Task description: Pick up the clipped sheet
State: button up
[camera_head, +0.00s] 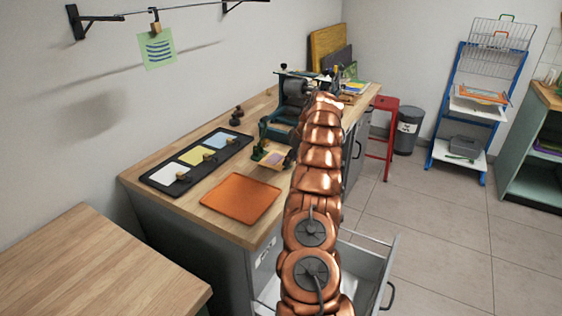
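A pale green sheet (159,50) with blue wavy stripes hangs on the wall at the upper left. A brass-coloured clip (155,27) at its top edge holds it from a thin line (190,8). My copper arm rises from the bottom centre and reaches out over the wooden counter (215,220), well to the right of the sheet and apart from it. I cannot make out my gripper; the arm's far end hides it or merges with the dark equipment behind.
A black tray (152,184) holds white, yellow and blue pads. An orange mat (240,199), a small stand with a card (271,158) and a roller press (290,95) share the counter. An open drawer (364,262) juts out below. The left wooden table (85,270) is bare.

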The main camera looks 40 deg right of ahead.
jog(key=c, duration=0.7)
jog(key=shift+c, duration=0.2)
jog(key=shift+r, duration=0.1)
